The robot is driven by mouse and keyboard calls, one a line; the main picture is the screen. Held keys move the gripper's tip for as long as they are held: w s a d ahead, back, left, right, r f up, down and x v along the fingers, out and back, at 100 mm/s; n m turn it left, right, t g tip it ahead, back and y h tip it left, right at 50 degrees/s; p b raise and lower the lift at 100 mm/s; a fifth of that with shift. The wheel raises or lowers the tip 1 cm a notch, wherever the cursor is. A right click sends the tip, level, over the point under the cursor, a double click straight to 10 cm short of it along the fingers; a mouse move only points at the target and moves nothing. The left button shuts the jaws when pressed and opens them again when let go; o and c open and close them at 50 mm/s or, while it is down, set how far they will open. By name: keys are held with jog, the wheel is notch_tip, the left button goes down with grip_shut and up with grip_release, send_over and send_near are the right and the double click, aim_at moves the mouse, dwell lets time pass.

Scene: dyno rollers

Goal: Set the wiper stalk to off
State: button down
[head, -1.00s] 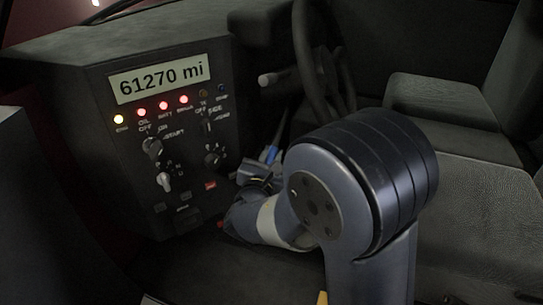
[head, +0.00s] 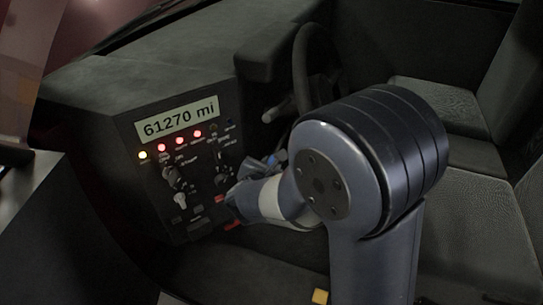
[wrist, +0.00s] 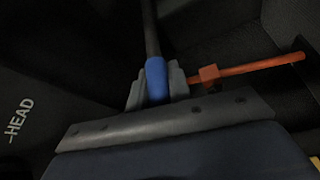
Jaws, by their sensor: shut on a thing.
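My gripper (wrist: 157,88) is in the wrist view, with its grey fingers closed around the blue grip (wrist: 156,76) of a dark rod. The rod runs up out of that view. I cannot tell for sure whether this is the wiper stalk. In the head view, my arm hides most of the gripper, and a bit of blue (head: 272,160) shows beside it. A separate pale-tipped stalk (head: 277,112) sticks out left of the steering wheel (head: 303,75) in the head view, apart from my gripper.
An orange-red lever (wrist: 245,70) lies close to the right finger in the wrist view. A dash panel (head: 150,195) with a mileage display (head: 180,117), lit lamps and knobs stands left of my arm. Seats (head: 435,100) are at the right.

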jog(key=shift+r+g+p, duration=0.4)
jog(key=shift+r+p, duration=0.25)
jog(key=shift+p, duration=0.25)
jog(key=c, duration=1.3)
grip_release()
jog(key=shift+s, duration=0.1)
jog(key=p+v, duration=0.2)
jog(key=v, duration=0.8)
jog(key=shift+s+r, duration=0.25)
jog(key=shift+r, duration=0.05)
